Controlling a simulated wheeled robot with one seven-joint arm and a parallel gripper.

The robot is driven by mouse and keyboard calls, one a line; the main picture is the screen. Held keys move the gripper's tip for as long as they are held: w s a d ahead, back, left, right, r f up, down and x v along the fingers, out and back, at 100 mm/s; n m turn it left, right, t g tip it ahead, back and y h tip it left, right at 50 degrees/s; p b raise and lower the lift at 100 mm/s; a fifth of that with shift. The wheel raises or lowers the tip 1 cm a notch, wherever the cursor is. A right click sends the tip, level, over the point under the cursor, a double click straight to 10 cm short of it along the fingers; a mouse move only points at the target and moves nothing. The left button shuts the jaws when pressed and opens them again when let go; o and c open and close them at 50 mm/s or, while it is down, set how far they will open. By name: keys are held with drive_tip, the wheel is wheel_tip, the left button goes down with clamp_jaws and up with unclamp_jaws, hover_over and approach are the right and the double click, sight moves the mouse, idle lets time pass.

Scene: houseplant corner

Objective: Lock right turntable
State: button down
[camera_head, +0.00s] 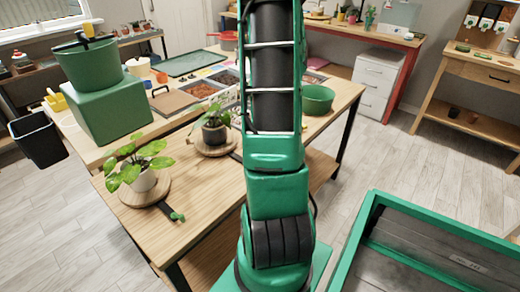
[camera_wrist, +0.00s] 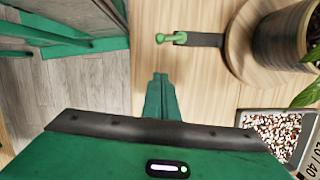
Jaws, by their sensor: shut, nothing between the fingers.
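The right turntable is a round wooden disc (camera_head: 213,150) bearing a plant in a dark pot (camera_head: 215,132). In the wrist view its disc (camera_wrist: 240,62) and dark pot (camera_wrist: 283,35) are at the upper right. A dark strip (camera_wrist: 205,40) with a green lever (camera_wrist: 170,38) sticks out from the disc's edge. My gripper (camera_wrist: 160,77) is shut and empty, with its tips apart from the lever in the picture. In the head view my arm hides the gripper and this lever. The left turntable (camera_head: 150,196) bears a plant in a white pot, with its own green lever (camera_head: 177,216).
A tray of gravel (camera_wrist: 278,130) lies near the right turntable. A green bowl (camera_head: 317,99) and several soil trays are on the wooden table (camera_head: 190,232). A green-framed bed (camera_head: 430,250) stands at the right. Bare tabletop lies around the lever.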

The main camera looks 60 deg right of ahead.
drive_tip(key=v, duration=1)
drive_tip(key=shift+a, duration=0.25)
drive_tip(key=shift+s, duration=0.1)
drive_tip(key=w+a+r+n+h, duration=0.1)
drive_tip(key=a+r+n, duration=0.1)
drive_tip(key=a+n, duration=0.35)
drive_tip(key=a+r+n, duration=0.2)
drive_tip(key=a, duration=0.7)
drive_tip(key=s+a+n+h, duration=0.1)
drive_tip(key=s+a+n, duration=0.5)
drive_tip(key=a, duration=0.4)
drive_tip(key=shift+s+a+n+g+h, duration=0.2)
drive_tip(key=shift+s+n+g+h, duration=0.15)
drive_tip(key=shift+n, duration=0.1)
